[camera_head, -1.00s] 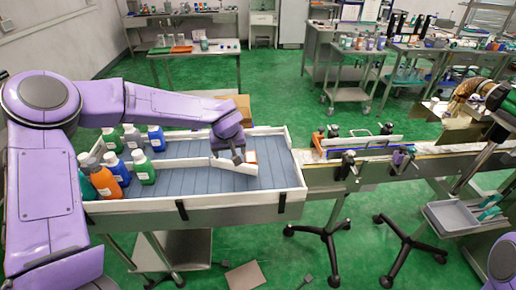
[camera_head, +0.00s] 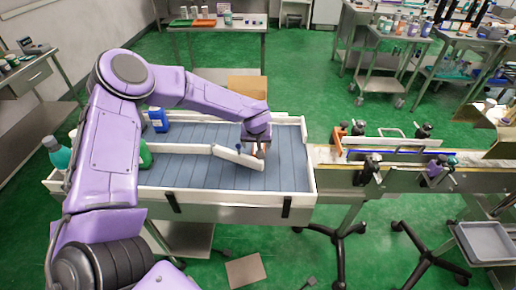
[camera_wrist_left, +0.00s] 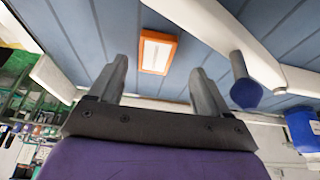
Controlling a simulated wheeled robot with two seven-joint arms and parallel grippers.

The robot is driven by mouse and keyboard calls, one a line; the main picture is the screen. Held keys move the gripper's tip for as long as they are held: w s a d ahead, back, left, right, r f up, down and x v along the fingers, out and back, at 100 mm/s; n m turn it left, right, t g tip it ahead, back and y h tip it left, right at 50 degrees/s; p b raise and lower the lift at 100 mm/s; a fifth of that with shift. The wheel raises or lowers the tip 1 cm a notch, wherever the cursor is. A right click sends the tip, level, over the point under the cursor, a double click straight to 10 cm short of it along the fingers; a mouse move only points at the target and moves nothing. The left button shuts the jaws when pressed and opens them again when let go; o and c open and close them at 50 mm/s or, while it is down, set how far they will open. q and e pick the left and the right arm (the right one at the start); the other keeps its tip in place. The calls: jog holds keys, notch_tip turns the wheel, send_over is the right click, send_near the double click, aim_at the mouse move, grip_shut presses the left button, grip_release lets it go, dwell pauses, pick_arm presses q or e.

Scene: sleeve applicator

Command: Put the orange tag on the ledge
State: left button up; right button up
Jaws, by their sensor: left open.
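The orange tag (camera_wrist_left: 157,52) has a pale middle and lies flat on the blue-grey slatted bed of the tray. In the head view only a little orange (camera_head: 261,153) shows among the fingers. My left gripper (camera_head: 256,156) points down over it beside the white divider rail (camera_head: 190,146). In the left wrist view the open fingers (camera_wrist_left: 158,66) stand on either side of the tag's line, with the tag just beyond their tips. I see no contact. I cannot tell which surface is the ledge. My right gripper is not in view.
A blue-capped post (camera_wrist_left: 244,85) stands by the divider, close to one finger. Bottles, such as a blue one (camera_head: 158,120), stand at the tray's left, partly behind my arm. White walls (camera_head: 240,198) edge the tray. A conveyor with guide rails (camera_head: 400,157) lies right.

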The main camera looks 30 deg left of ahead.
pick_arm(q)
jog(key=x, duration=0.4)
jog(key=shift+w+d, duration=0.25)
jog(key=shift+w, duration=0.15)
jog(key=shift+s+r, duration=0.25)
jog(key=shift+s, duration=0.1)
jog(key=shift+w+f, duration=0.15)
jog(key=c, duration=1.1)
jog(key=shift+c, duration=0.6)
